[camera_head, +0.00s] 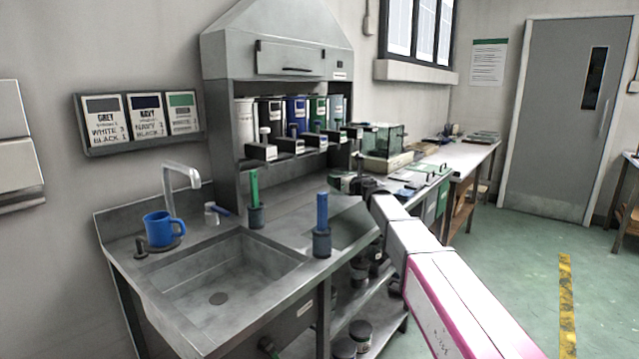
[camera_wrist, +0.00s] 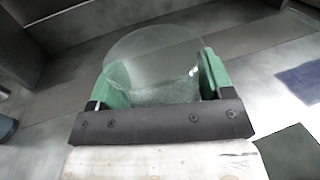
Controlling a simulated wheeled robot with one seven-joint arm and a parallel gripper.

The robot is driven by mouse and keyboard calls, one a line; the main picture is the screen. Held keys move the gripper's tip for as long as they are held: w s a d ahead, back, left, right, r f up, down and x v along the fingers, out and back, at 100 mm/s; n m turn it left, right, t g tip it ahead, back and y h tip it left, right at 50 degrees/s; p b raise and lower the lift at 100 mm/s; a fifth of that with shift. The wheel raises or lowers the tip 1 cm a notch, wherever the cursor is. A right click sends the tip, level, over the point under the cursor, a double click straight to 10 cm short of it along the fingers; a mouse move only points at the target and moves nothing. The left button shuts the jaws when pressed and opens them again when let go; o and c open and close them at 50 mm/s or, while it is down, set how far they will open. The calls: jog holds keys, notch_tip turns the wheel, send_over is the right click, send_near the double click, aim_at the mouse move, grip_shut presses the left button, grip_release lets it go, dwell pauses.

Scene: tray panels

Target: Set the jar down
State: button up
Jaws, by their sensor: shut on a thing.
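My gripper (camera_wrist: 162,82) has green finger pads on either side of a clear glass jar (camera_wrist: 152,62) and is shut on it. The jar's round rim faces the wrist camera, and its inside looks hazy and pale. In the head view my gripper (camera_head: 347,183) is over the grey metal worktop (camera_head: 292,216), right of the blue-handled tool. The jar is too small and covered to make out there. I cannot tell whether its base touches the worktop.
A sink (camera_head: 222,282) with a blue mug (camera_head: 162,228) is at the left. Green-handled (camera_head: 254,188) and blue-handled (camera_head: 322,212) tools stand in dark holders. Dispensers (camera_head: 297,112) line the hood, and a glass-sided box (camera_head: 383,140) stands behind my gripper.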

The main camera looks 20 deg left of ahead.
jog(key=x, duration=1.2)
jog(key=shift+w+a, duration=0.25)
jog(key=shift+a, duration=0.05)
jog(key=f, duration=0.3)
jog(key=shift+w+a+f, duration=0.15)
jog(key=shift+w+a, duration=0.05)
jog(key=shift+a, duration=0.1)
jog(key=shift+f, duration=0.1)
jog(key=o, duration=1.1)
jog(key=shift+f, duration=0.1)
jog(key=v, duration=1.2)
